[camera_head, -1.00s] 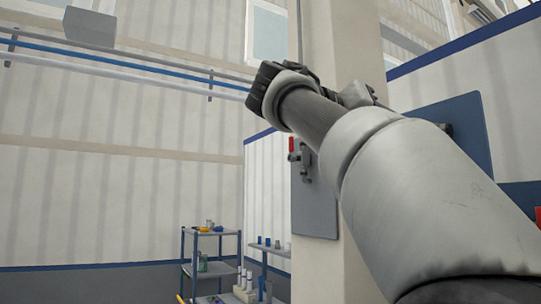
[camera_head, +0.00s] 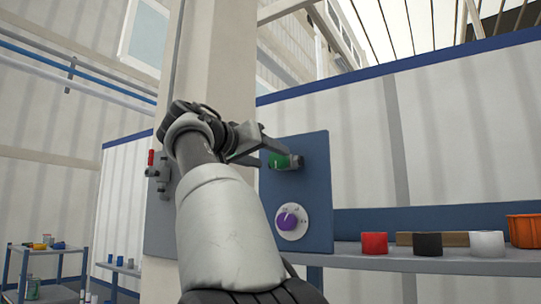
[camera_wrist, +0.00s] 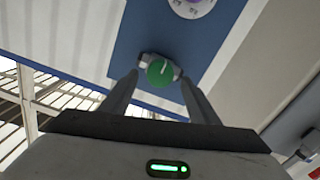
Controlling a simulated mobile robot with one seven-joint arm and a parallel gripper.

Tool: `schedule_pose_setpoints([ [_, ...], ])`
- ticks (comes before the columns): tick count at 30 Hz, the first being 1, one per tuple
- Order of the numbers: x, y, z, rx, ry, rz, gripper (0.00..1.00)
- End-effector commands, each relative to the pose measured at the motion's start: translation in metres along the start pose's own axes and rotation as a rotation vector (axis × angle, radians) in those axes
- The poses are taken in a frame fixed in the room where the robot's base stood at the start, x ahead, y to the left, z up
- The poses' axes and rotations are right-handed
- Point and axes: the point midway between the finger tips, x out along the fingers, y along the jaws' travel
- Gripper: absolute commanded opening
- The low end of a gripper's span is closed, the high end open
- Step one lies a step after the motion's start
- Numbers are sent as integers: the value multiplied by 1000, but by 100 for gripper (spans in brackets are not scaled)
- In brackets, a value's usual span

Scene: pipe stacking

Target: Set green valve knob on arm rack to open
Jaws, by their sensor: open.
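The green valve knob (camera_head: 280,161) sits on a grey fitting on the blue panel (camera_head: 315,206), near its top, in the head view. In the wrist view the round green knob (camera_wrist: 160,72) faces the camera, with a pale line mark on its face, on the blue panel (camera_wrist: 128,44). My gripper (camera_head: 262,150) is open close beside the knob. In the wrist view its two fingers (camera_wrist: 158,80) stand apart on either side of the knob. Whether a finger touches it I cannot tell.
A purple dial (camera_head: 291,220) on a white plate is lower on the same panel. A red-handled valve (camera_head: 152,160) is on a grey panel left of my arm. A shelf at right holds a red cylinder (camera_head: 374,243), a black one (camera_head: 428,244), a white one (camera_head: 487,243) and an orange bin (camera_head: 524,230).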

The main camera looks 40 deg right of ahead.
Motion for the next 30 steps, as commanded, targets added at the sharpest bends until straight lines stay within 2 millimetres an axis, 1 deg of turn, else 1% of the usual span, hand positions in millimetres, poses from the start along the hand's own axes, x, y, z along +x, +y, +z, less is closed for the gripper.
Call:
schedule_pose_setpoints([
  [1, 10, 2, -2, -1, -1, 4, 55],
  [3, 20, 1, -1, -1, -1, 2, 55],
  [6, 29, 1, -1, -1, -1, 1, 55],
  [10, 35, 0, 0, 0, 0, -1, 55],
  [18, 36, 0, 0, 0, 0, -1, 55],
  [25, 36, 0, 0, 0, 0, -1, 16],
  [26, 36, 0, 0, 0, 0, -1, 14],
  [30, 36, 0, 0, -5, 0, -1, 14],
])
